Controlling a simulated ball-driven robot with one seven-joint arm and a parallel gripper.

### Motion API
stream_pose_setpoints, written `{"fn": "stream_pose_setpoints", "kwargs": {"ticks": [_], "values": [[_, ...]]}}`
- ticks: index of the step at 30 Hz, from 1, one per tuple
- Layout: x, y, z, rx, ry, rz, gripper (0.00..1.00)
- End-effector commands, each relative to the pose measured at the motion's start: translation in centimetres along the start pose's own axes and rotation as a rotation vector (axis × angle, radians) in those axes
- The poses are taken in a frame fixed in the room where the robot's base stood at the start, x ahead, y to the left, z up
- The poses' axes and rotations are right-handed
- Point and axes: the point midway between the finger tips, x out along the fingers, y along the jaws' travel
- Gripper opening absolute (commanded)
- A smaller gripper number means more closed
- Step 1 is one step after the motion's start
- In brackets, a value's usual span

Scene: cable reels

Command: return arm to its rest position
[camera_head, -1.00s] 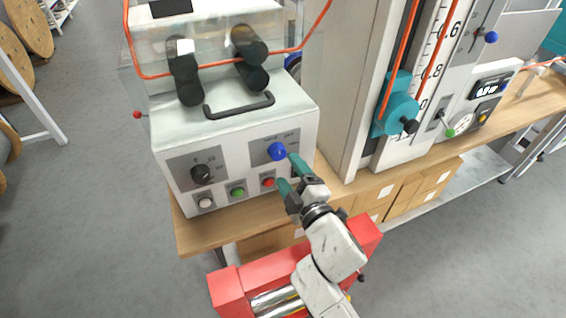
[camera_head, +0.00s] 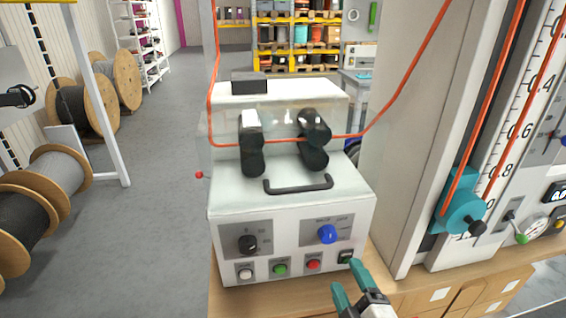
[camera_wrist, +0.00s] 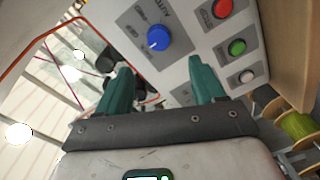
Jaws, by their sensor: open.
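My gripper (camera_head: 350,287) is at the lower right in the head view, in front of the machine's panel, with its green fingers apart and nothing between them. In the wrist view my gripper (camera_wrist: 158,84) also shows open and empty. The white control machine (camera_head: 290,190) stands on a wooden bench. Its panel has a blue knob (camera_head: 327,235), a black knob (camera_head: 248,244), and white (camera_head: 245,274), green (camera_head: 280,269) and red (camera_head: 313,265) buttons. The blue knob also shows in the wrist view (camera_wrist: 158,38), beyond the fingers and apart from them.
A tall column with a scale and a teal part (camera_head: 460,214) stands to the right. An orange cable (camera_head: 211,90) passes through the machine's rollers. Cable reels (camera_head: 60,172) stand on the left floor. Cardboard boxes (camera_head: 430,297) are below right. Grey floor (camera_head: 150,230) is free at left.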

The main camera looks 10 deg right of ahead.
Motion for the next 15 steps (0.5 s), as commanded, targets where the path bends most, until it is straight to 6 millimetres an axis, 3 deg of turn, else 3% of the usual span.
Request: {"fn": "stream_pose_setpoints", "kwargs": {"ticks": [4,8,12,15], "values": [[-0.9,-0.8,2.9,0.091,-0.110,-0.056,0.68],[-3.4,-2.8,7.5,0.269,-0.315,-0.166,0.68],[-7.9,-5.9,11.8,0.484,-0.566,-0.304,0.68],[-11.8,-8.1,13.8,0.627,-0.744,-0.403,0.68]]}}
